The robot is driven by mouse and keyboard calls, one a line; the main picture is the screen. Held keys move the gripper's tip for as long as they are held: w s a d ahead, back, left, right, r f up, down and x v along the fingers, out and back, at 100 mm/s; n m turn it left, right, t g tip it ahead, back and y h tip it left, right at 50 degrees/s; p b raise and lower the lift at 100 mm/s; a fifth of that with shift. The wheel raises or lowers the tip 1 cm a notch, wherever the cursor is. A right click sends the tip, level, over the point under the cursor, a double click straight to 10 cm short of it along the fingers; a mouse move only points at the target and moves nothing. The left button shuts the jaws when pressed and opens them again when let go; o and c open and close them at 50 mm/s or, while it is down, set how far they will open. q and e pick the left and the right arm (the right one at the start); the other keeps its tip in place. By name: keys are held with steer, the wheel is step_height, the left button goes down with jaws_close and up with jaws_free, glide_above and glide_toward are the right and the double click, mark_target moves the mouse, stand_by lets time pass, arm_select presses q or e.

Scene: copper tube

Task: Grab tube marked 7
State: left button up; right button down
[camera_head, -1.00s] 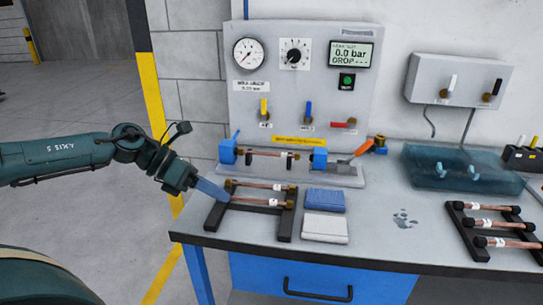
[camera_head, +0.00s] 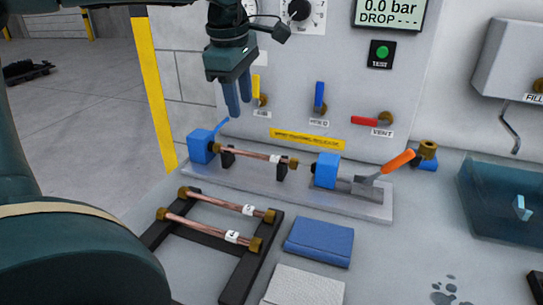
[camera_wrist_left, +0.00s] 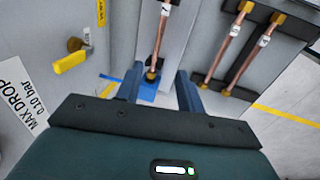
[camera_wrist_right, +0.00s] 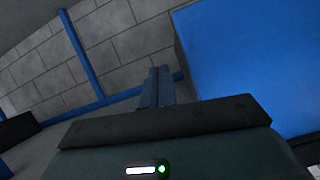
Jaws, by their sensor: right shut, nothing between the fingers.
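A copper tube with brass ends (camera_head: 248,153) lies in the test fixture between two blue blocks. Its white label is too small to read in the head view, but in the left wrist view the tube (camera_wrist_left: 160,40) carries what looks like a 7. Two more labelled copper tubes (camera_head: 228,203) (camera_head: 205,229) lie on the black rack (camera_head: 240,275). My left gripper (camera_head: 238,108) points down, open and empty, above the fixture's left end. In the left wrist view its fingers (camera_wrist_left: 149,92) are apart, beyond the tube's end. My right gripper (camera_wrist_right: 157,75) is shut and empty, away from the tubes.
The fixture has an orange-handled clamp (camera_head: 397,162) on its right. The panel behind carries yellow, blue and red valve levers (camera_head: 320,97). A blue cloth (camera_head: 318,242) and a white cloth (camera_head: 305,288) lie beside the rack. A clear blue tank (camera_head: 500,205) stands right.

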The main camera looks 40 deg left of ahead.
arm_select(q)
glide_above(248, 153)
steer(key=s, duration=0.2)
step_height(248, 153, down, 7)
steer(key=shift+w+f, duration=0.3)
steer(key=shift+f, duration=0.65)
steer(key=shift+w+f, duration=0.3)
steer(key=shift+f, duration=0.7)
steer(key=shift+w+f, duration=0.3)
steer(key=shift+f, duration=0.65)
jaws_close()
